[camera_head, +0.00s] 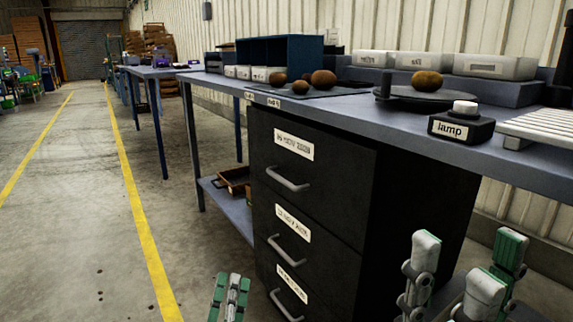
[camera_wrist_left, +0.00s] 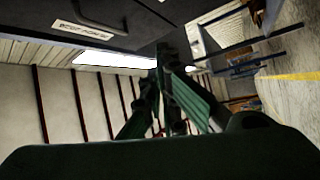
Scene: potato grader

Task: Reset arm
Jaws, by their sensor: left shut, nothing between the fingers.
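My left gripper (camera_head: 231,296) is at the bottom edge of the head view, low in front of the black drawer cabinet (camera_head: 335,200). Its green and grey fingers are together with nothing between them. In the left wrist view its fingers (camera_wrist_left: 172,85) extend away from the camera, with a drawer handle and label at the upper left. My right gripper (camera_head: 465,262) is at the lower right of the head view, beside the cabinet. Its fingers stand apart and no object shows between them. The arms themselves are mostly out of view.
The workbench (camera_head: 215,78) holds several potatoes (camera_head: 323,79), a dark round plate (camera_head: 425,98), a lamp button (camera_head: 461,121) and white bins (camera_head: 495,66). The drawers look closed, with handles sticking out. The floor to the left (camera_head: 70,230) is clear.

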